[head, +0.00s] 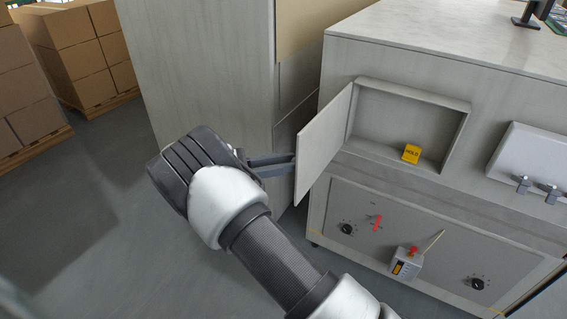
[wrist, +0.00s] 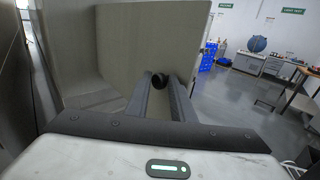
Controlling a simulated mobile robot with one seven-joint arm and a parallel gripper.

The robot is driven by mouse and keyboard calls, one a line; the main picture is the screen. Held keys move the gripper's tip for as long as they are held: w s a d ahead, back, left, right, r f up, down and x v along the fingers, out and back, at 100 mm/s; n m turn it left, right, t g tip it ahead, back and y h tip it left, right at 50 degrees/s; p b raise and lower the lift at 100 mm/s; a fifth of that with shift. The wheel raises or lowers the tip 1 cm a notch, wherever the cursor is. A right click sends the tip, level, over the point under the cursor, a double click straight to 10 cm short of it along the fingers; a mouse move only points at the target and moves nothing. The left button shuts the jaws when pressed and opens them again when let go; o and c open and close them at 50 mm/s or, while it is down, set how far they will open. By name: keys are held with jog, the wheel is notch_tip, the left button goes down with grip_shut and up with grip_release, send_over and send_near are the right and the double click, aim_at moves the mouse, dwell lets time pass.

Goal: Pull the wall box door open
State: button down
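The wall box door (head: 323,143) is a light grey panel hinged at the left edge of the box (head: 415,118). It stands swung well out from the box front, and the recess shows. In the wrist view the door (wrist: 150,45) fills the upper middle, with a small dark round knob (wrist: 159,82) on it. My gripper (head: 292,163) reaches the door's outer side from the left. In the wrist view my gripper's fingers (wrist: 160,84) lie on both sides of the knob, closed around it. The knob is hidden in the head view.
A yellow HOLD tag (head: 411,153) stands inside the box. Below are a panel with dials (head: 420,235) and a small grey lock-like device (head: 406,264). A tall grey cabinet (head: 205,60) stands close behind my gripper. The floor (head: 90,210) at left is clear.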

jog(key=c, duration=1.7)
grip_release()
jog(key=shift+w+d+r, duration=0.2)
jog(key=shift+w+d, duration=0.4)
jog(key=shift+w, duration=0.2)
jog(key=shift+c, duration=0.2)
jog(key=shift+o, duration=1)
jog(key=shift+w+d+f, duration=0.1)
jog(key=shift+d, duration=0.1)
jog(key=shift+a, duration=0.1)
jog(key=shift+s+b+v, duration=0.15)
jog(key=shift+b+v, duration=0.1)
jog(key=shift+v, duration=4.25)
jog(key=shift+s+b+v, duration=0.1)
jog(key=shift+b+v, duration=0.1)
jog(key=shift+v, duration=4.3)
